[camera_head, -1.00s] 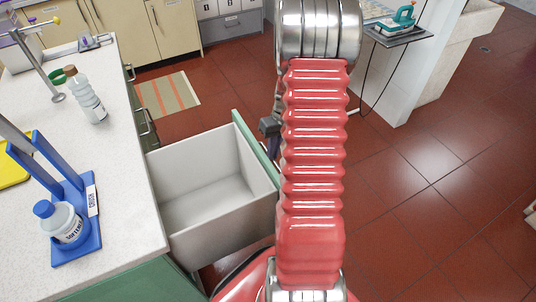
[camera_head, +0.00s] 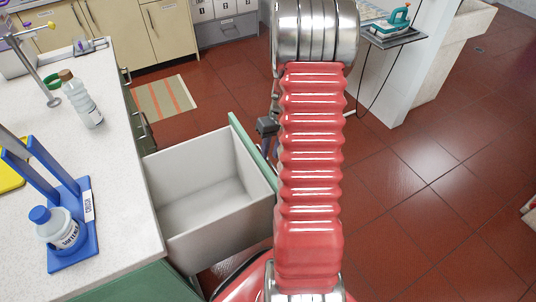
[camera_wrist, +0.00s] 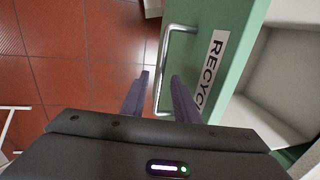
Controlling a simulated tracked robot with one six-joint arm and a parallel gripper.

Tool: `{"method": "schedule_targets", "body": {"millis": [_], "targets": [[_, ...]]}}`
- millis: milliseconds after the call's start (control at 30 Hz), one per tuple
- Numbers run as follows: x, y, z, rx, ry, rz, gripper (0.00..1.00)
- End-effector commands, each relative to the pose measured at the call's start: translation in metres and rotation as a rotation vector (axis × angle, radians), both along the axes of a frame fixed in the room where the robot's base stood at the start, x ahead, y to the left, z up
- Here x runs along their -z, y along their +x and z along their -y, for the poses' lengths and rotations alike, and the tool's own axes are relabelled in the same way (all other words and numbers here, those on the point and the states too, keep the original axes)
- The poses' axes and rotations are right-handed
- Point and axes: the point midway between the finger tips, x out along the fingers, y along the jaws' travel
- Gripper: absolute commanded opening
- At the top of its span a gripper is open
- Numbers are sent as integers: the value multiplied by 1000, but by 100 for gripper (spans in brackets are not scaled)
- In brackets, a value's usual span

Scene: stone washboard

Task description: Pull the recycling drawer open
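The recycling drawer (camera_head: 205,205) is a pale, empty bin with a green front, standing well out from under the white counter in the head view. In the wrist view its green front (camera_wrist: 222,25) carries a "RECYC…" label (camera_wrist: 212,72), cut off by my gripper, and a metal bar handle (camera_wrist: 164,55). My gripper (camera_wrist: 159,76) has its two dark fingers apart, one on each side of the handle, with a visible gap to the bar. In the head view only a dark part of my gripper shows beside the drawer front; my red arm hides the rest.
The counter (camera_head: 125,225) holds a clear bottle (camera_head: 82,100) and a softener bottle (camera_head: 55,228) in a blue stand. A striped mat (camera_head: 165,97) lies on the red tile floor. A teal iron (camera_head: 393,22) rests on a board at the back.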

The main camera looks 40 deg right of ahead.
Motion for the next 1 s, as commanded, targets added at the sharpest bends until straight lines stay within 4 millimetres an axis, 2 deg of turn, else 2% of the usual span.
{"method": "schedule_targets", "body": {"millis": [600, 800, 1000], "targets": [[-101, -2, 20, 1, -3, 2, 28], [-120, -3, 23, 0, -1, 0, 28], [-124, -3, 23, 0, 1, -2, 28]]}}
